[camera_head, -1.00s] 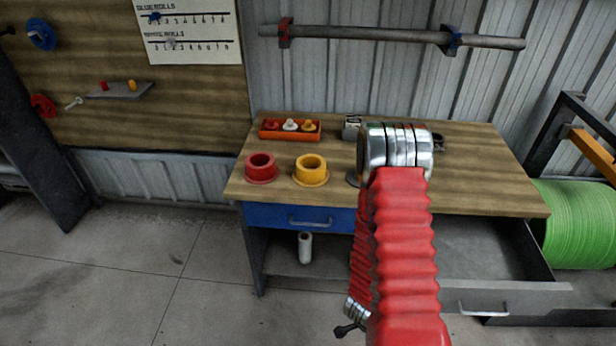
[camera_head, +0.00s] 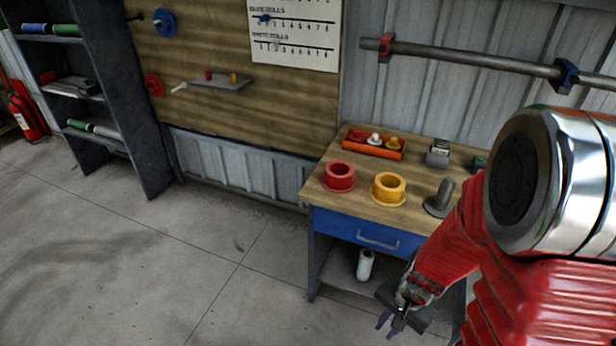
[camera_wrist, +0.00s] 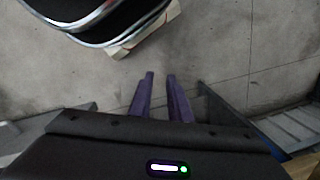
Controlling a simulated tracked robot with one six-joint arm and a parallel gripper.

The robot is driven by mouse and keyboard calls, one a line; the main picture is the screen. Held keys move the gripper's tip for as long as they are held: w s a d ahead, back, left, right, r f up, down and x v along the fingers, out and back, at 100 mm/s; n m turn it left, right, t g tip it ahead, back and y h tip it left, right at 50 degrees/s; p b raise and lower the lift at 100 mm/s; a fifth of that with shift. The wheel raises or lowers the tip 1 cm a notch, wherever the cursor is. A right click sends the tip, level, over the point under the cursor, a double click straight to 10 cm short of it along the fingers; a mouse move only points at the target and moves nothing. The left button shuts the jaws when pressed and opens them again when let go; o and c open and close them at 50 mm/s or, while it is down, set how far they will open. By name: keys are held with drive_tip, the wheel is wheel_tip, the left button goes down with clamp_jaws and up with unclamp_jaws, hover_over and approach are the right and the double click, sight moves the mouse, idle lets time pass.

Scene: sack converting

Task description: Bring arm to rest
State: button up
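My gripper (camera_head: 386,328) hangs low in the head view, in front of the bench and below its blue drawer. My red arm with its silver joint fills the right side of the head view. In the wrist view the two purple fingers of my gripper (camera_wrist: 160,76) stand apart, with bare grey floor between and beyond them. The gripper is open and holds nothing that I can see.
The wooden bench (camera_head: 322,196) carries a red ring (camera_head: 339,184), a yellow ring (camera_head: 388,195) and an orange tray (camera_head: 353,148). A white roll (camera_head: 365,265) stands under the blue drawer (camera_head: 350,229). Dark shelves (camera_head: 134,130) stand at left. The floor (camera_head: 150,250) between is clear.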

drive_tip(key=s+a+r+n+t, duration=0.1)
drive_tip(key=r+n, duration=0.2)
drive_tip(key=r, duration=0.7)
drive_tip(key=s+a+r+n+t+h, duration=0.1)
drive_tip(key=s+r+n+t, duration=0.1)
drive_tip(key=r, duration=0.8)
drive_tip(key=s+a+r+n+t, duration=0.1)
drive_tip(key=s+r+n+t, duration=0.1)
drive_tip(key=r, duration=0.8)
drive_tip(key=shift+a+r+n+h, duration=0.3)
drive_tip(key=shift+a+r+n, duration=0.1)
drive_tip(key=shift+n, duration=0.5)
drive_tip(key=shift+s+f, duration=0.1)
drive_tip(key=shift+s, duration=0.05)
